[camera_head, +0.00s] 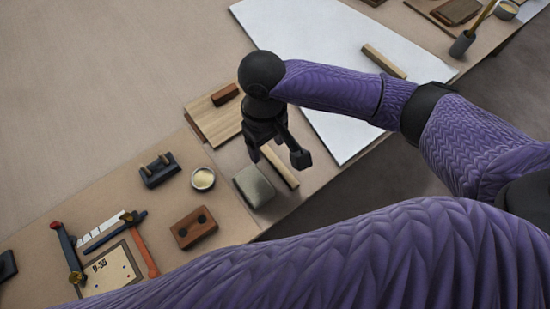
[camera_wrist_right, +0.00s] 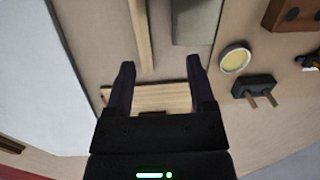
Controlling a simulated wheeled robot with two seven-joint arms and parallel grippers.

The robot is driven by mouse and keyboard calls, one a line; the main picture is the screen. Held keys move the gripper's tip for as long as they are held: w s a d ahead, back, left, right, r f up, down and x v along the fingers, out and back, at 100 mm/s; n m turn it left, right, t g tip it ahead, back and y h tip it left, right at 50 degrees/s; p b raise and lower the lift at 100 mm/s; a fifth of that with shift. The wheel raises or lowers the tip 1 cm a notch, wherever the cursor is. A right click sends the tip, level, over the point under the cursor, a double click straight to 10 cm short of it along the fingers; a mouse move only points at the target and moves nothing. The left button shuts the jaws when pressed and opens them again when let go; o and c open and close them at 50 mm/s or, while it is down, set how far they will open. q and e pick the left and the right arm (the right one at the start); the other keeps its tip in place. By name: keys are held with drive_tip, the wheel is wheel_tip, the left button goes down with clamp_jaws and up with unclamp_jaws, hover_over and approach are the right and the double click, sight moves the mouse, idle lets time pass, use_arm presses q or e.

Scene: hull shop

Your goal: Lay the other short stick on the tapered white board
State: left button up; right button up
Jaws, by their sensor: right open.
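The tapered white board (camera_head: 320,35) lies across the upper middle of the head view. One short pale wooden stick (camera_head: 384,61) rests on it, near its right part. The other short stick (camera_head: 281,168) lies on the table below the board. It also shows in the right wrist view (camera_wrist_right: 142,38), running upward between the fingers. My right gripper (camera_head: 278,156) is above this stick, open and empty, with its fingers apart (camera_wrist_right: 160,66). The white board's edge shows at the left of the wrist view (camera_wrist_right: 25,70). My left gripper is not in view.
A grey-green block (camera_head: 254,186) lies close beside the stick. A wooden board (camera_head: 213,123) with a brown block, a round tin (camera_head: 203,179), a black pegged block (camera_head: 159,171) and a brown two-hole block (camera_head: 194,227) are nearby. The table edge is just right of the stick.

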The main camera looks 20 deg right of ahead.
sight(275, 160)
drive_tip(key=shift+m+h, duration=0.3)
drive_tip(key=shift+m, duration=0.1)
drive_tip(key=f+b, duration=0.2)
drive_tip(key=f, duration=0.1)
drive_tip(key=d+f+b, duration=0.1)
drive_tip(key=f, duration=0.2)
drive_tip(key=w+d+f+b, duration=0.1)
drive_tip(key=f+b, duration=0.1)
drive_tip(key=f, duration=0.1)
drive_tip(key=shift+f+b, duration=0.1)
drive_tip(key=shift+b, duration=0.25)
drive_tip(key=shift+f, duration=0.15)
drive_tip(key=shift+r, duration=0.2)
drive_tip(key=shift+c, duration=0.4)
drive_tip(key=c, duration=0.7)
clamp_jaws()
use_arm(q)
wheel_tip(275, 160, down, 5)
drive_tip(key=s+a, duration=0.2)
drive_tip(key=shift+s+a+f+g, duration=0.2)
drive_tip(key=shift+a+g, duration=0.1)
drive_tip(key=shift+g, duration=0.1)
